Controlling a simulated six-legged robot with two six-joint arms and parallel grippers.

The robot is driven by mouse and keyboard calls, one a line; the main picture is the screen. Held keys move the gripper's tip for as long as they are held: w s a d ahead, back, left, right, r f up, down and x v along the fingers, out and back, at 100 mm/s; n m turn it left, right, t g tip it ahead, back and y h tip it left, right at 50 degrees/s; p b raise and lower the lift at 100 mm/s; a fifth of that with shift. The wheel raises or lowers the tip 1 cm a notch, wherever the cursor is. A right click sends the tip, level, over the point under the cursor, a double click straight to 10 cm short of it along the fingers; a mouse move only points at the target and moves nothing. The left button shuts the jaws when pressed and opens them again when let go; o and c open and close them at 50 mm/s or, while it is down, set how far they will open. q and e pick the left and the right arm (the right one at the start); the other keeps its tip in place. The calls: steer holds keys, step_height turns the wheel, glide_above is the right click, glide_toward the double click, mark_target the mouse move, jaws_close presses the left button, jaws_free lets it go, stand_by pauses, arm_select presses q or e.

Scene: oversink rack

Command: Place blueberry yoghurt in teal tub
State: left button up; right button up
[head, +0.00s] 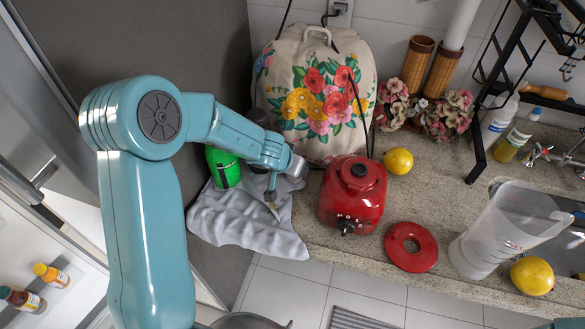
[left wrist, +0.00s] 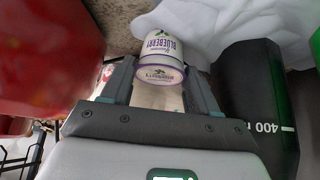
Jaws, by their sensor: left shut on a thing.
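The blueberry yoghurt (left wrist: 163,50) is a small white cup with purple lettering and a purple rim, seen close up in the left wrist view. My left gripper (left wrist: 158,88) is shut on it, with one finger on each side. In the head view my left gripper (head: 271,194) points down over the grey cloth, between the green container and the red canister. The yoghurt is too small or hidden to make out clearly there. I cannot tell whether it touches the cloth. My right gripper is not in view.
The grey cloth (head: 240,228) hangs over the counter edge. Close around my left gripper are a green container (head: 222,167), a red canister (head: 352,195) and a flowered bag (head: 318,95). A red lid (head: 411,247), clear jug (head: 508,228) and lemons (head: 532,276) lie further right.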

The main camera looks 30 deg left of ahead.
arm_select(q)
steer(key=o, duration=1.1)
steer(key=shift+s+d, duration=0.15)
